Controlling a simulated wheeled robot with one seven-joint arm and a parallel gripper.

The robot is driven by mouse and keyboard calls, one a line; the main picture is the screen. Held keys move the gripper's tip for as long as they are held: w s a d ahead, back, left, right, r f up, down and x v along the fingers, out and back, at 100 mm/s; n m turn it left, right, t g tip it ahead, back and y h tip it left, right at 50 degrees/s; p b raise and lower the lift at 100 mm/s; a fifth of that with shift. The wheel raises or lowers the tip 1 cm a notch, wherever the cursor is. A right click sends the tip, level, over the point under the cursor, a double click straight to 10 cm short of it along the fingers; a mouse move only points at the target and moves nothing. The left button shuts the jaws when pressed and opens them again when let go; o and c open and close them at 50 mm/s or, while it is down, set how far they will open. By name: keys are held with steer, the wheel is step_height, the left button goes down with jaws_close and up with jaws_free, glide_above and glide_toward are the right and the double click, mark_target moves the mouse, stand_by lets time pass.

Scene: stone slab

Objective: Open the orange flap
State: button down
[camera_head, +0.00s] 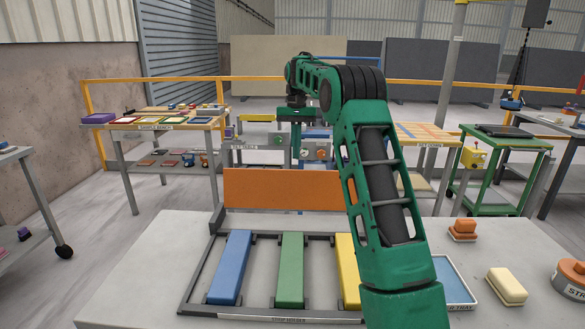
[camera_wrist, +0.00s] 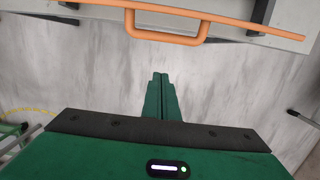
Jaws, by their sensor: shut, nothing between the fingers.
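The orange flap (camera_head: 283,187) stands upright like a panel at the back of a dark frame on the stone slab. In the wrist view its edge shows as a thin orange strip (camera_wrist: 245,31) across the top, with an orange loop handle (camera_wrist: 166,39) sticking out toward my gripper. My gripper (camera_wrist: 160,75) is shut and empty, apart from the handle, with bare floor under its fingers. In the head view my arm reaches over the flap and its wrist points down behind it; the fingertips are not clear there.
Blue (camera_head: 230,267), green (camera_head: 290,269) and yellow (camera_head: 347,270) strips lie in the frame before the flap. A blue tray (camera_head: 452,284), a cream block (camera_head: 507,285) and an orange block (camera_head: 463,228) sit to the right. Tables stand behind.

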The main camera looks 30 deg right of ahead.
steer(key=shift+s+a+f, duration=0.6)
steer(key=shift+s+f, duration=0.3)
steer(key=shift+f, duration=0.05)
steer(key=shift+s+a+f, duration=0.6)
steer(key=shift+s+f, duration=0.3)
steer(key=shift+f, duration=0.05)
